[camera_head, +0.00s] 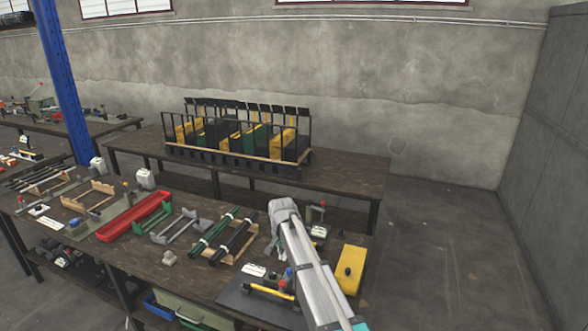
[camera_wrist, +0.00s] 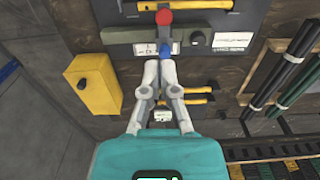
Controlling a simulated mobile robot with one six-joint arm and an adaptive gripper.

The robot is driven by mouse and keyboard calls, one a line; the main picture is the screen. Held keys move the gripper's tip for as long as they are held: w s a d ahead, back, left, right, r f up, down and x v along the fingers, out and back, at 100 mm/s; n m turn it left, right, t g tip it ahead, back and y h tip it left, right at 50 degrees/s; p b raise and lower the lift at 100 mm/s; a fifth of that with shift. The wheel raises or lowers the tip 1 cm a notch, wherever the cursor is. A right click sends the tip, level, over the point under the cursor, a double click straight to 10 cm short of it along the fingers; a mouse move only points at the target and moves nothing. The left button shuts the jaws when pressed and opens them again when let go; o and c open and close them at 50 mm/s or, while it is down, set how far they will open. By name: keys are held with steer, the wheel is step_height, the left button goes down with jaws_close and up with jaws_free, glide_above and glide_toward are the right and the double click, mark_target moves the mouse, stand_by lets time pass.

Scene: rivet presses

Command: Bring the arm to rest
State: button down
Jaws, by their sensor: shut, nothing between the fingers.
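My gripper (camera_wrist: 160,62) shows in the wrist view with its two grey fingers drawn together and nothing between them. It hangs above the workbench, over a rivet press with a red knob (camera_wrist: 164,17) and a blue knob (camera_wrist: 166,48). The picture does not settle how far above the press the fingertips are. In the head view my arm reaches in from the bottom right over the near bench (camera_head: 178,270), and it hides part of the bench and the press there.
A yellow box (camera_head: 348,268) stands right of my arm; it also shows in the wrist view (camera_wrist: 93,83). Dark and green rods (camera_head: 228,235) on a wooden rack and a red tray (camera_head: 135,215) lie to the left. A back table (camera_head: 345,175) holds a rack. The floor at right is clear.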

steer(key=s+d+n, duration=0.4)
steer(key=s+d, duration=1.8)
steer(key=s, duration=0.3)
steer(key=shift+s+d, duration=0.25)
stand_by(0.5)
